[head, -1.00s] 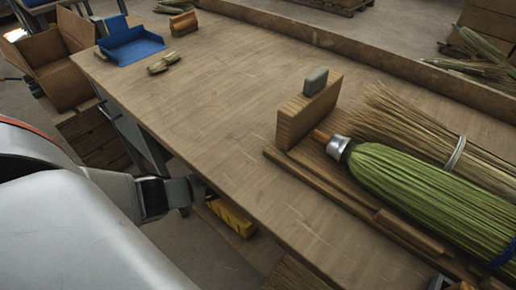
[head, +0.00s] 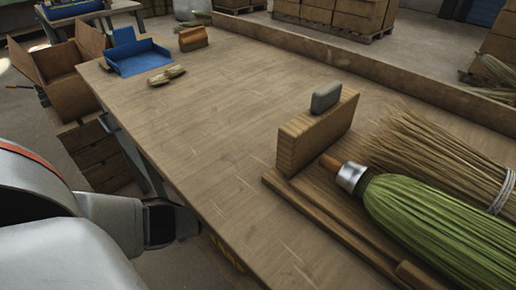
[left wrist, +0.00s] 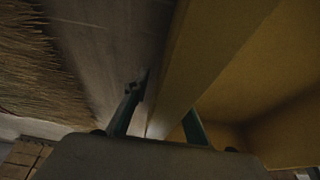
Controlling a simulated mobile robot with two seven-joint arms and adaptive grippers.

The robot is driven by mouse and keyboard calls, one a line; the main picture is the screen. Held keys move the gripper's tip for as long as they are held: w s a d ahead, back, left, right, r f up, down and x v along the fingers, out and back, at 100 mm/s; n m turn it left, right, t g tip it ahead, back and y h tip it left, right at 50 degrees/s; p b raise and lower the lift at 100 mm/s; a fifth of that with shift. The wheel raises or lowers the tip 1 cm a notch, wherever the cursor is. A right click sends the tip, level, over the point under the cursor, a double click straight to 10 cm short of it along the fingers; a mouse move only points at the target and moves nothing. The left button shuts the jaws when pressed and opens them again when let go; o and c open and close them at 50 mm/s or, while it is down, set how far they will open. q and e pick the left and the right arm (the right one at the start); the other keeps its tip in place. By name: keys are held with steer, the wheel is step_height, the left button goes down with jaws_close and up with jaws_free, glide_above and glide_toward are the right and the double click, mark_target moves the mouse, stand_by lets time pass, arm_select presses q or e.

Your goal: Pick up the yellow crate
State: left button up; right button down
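The yellow crate (left wrist: 215,50) fills the right of the left wrist view, with its wall running down toward my gripper. In the head view only a sliver of the crate (head: 228,254) shows below the table's near edge. My left gripper (left wrist: 163,100) is open, one finger outside the crate wall and the other on its inner side. I see no clear contact with the wall. In the head view the table edge hides this gripper. My right gripper is not in view.
The wooden table (head: 215,130) stands close above the crate. On it are a green broom head (head: 440,225), a wooden block (head: 318,130) and a blue tray (head: 138,58). Bristles (left wrist: 35,65) show left in the wrist view. A cardboard box (head: 62,70) stands at the left.

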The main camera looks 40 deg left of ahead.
arm_select(q)
steer(key=shift+w+r, duration=0.15)
steer(key=shift+r, duration=0.05)
jaws_close()
steer(key=shift+r, duration=0.15)
